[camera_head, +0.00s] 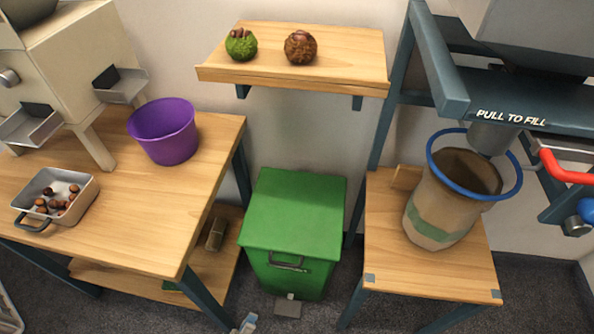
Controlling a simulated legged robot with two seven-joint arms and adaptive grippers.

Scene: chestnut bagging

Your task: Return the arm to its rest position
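Only a small grey tip of my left gripper (246,323) shows at the bottom edge, in front of the green bin. Whether its fingers are open or shut cannot be told, and no object shows at it. My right gripper is not in view. A burlap sack (428,212) stands on the right wooden stand under the filler spout, its mouth inside a blue ring (433,160). A metal pan (82,204) holding several chestnuts sits on the left table.
A purple bucket (165,135) stands on the left table (150,215). A lidded green bin (293,215) stands on the floor between table and stand. A red handle (565,170) juts out at right.

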